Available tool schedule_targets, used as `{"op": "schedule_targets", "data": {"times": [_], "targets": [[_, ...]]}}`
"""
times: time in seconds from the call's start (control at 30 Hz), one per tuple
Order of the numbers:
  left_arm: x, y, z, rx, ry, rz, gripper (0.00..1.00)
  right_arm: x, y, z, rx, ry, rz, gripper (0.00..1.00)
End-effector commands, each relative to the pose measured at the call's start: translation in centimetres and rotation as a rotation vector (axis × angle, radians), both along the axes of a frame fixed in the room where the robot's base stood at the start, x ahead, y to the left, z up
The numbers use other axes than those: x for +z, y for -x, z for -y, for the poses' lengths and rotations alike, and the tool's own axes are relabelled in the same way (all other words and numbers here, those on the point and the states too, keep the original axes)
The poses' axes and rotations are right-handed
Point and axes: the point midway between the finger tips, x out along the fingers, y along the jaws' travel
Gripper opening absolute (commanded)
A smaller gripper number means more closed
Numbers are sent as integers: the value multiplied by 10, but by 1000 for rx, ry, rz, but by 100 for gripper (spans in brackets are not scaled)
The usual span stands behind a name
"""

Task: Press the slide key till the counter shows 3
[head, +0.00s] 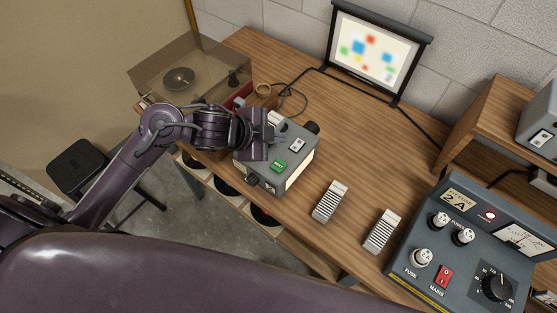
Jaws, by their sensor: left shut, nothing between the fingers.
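The grey slide projector (297,172) stands near the table's left front edge. Its green key (279,166) is on the top face, with a small white-and-dark fitting (297,145) behind it. My left gripper (272,135) is shut and empty, over the projector's left part, just behind the green key. It hides part of the projector's top. I cannot tell whether it touches the projector. My right gripper is out of view.
Two ribbed slide trays (330,202) (382,232) lie right of the projector. A grey power unit (462,250) fills the right front. A record player (179,79) with a clear cover stands at the left. The middle of the table (365,130) is clear.

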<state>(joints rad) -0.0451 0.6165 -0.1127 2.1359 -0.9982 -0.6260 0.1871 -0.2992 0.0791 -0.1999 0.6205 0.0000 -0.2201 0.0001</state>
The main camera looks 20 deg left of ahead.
Motion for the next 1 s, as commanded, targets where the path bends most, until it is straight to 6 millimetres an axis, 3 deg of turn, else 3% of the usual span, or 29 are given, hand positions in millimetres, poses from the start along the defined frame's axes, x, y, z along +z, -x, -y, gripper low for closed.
{"op": "schedule_targets", "data": {"times": [0.2,0.6,0.77,1.0], "targets": [[8,7,-4,-111,-37,-6,0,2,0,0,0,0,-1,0],[6,8,-4,-114,-37,-8,0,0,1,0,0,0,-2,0],[-4,8,-4,-114,-37,-8,0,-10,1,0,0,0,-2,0],[-33,8,-3,-112,-35,-8,0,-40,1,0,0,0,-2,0]]}}
